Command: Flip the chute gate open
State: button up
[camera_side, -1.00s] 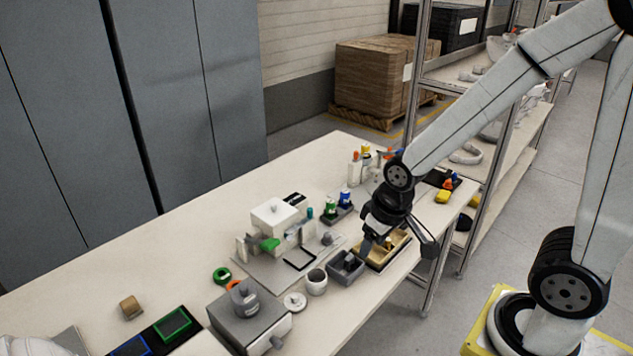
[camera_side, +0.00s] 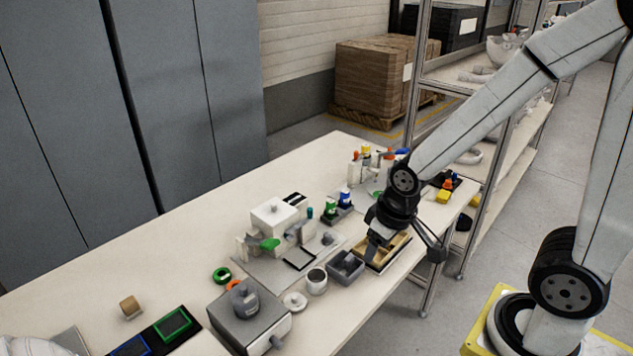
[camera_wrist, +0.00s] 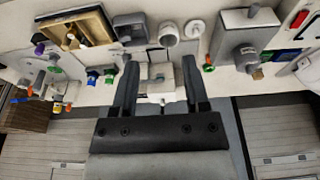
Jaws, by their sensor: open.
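A white block-shaped fixture (camera_side: 274,214) stands on a grey plate (camera_side: 262,270) in the middle of the table, with a green lever-like part (camera_side: 269,244) on its near side. No part is clearly recognisable as the chute gate. The fixture also shows partly between my fingers in the wrist view (camera_wrist: 160,84). My gripper (camera_side: 402,240) hangs above the wooden tray, to the right of the fixture and apart from it. In the wrist view my gripper (camera_wrist: 158,64) has its fingers spread with nothing held.
A grey bin (camera_side: 346,266) and a wooden tray (camera_side: 373,262) lie near the front edge. A white cup (camera_side: 317,281), a white disc (camera_side: 295,301) and a grey box (camera_side: 240,325) stand to their left. The table's back left is clear.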

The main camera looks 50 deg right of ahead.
jog(key=shift+w, duration=0.1)
jog(key=c, duration=0.7)
jog(key=shift+w+d, duration=0.15)
jog(key=shift+w, duration=0.05)
grip_shut()
jog(key=w+d+f+n+t, duration=0.1)
jog(key=w+d+n+t, duration=0.1)
jog(key=w, duration=0.5)
jog(key=w+d+f+n+t, duration=0.2)
jog(key=w+d+n, duration=0.3)
jog(key=w+n, duration=0.2)
jog(key=shift+w+f+n+t, duration=0.15)
jog(key=shift+w+n+t, duration=0.15)
jog(key=shift+w+t, duration=0.15)
jog(key=shift+d, duration=0.1)
